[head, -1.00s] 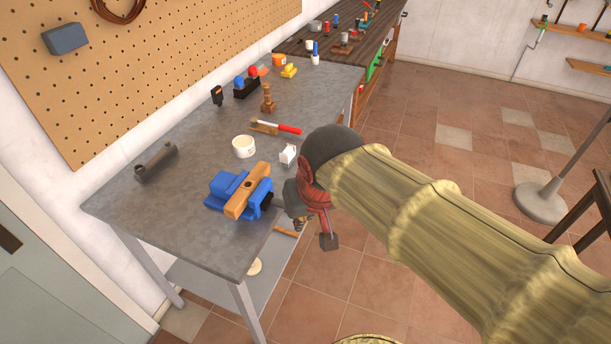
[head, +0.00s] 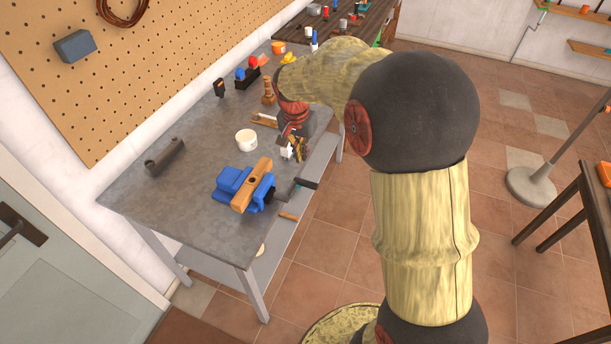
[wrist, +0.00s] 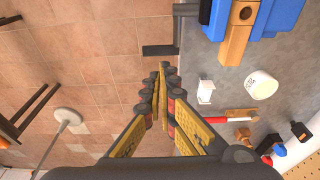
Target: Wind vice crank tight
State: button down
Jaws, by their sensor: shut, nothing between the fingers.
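The blue vice (head: 229,181) stands at the front edge of the grey workbench, with a wooden block (head: 252,184) between its jaws. Its crank (head: 304,183) sticks out past the bench edge and ends in a dark handle. The wrist view shows the crank's dark handle (wrist: 159,50) just ahead of the fingertips, the blue vice (wrist: 283,16) at upper right and the wooden block (wrist: 236,38). My gripper (head: 298,152) hangs by the bench edge, beyond the crank. In the wrist view my gripper (wrist: 164,68) has its fingertips together, empty, with a small apparent gap to the handle.
A white tub (head: 246,140) and a small white carton (wrist: 205,92) stand on the bench near my gripper. A red-handled tool (wrist: 238,116) lies close by. A grey pipe piece (head: 165,157) lies at the bench's left. Open tiled floor (wrist: 75,50) borders the bench.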

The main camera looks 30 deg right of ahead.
aim_at(306, 181)
jog(key=f, duration=0.4)
jog(key=w+d+f+b, duration=0.1)
jog(key=f, duration=0.4)
jog(key=d+f+b, duration=0.1)
jog(key=f, duration=0.3)
jog(key=shift+w+d+f, duration=0.1)
jog(key=shift+w+f, duration=0.25)
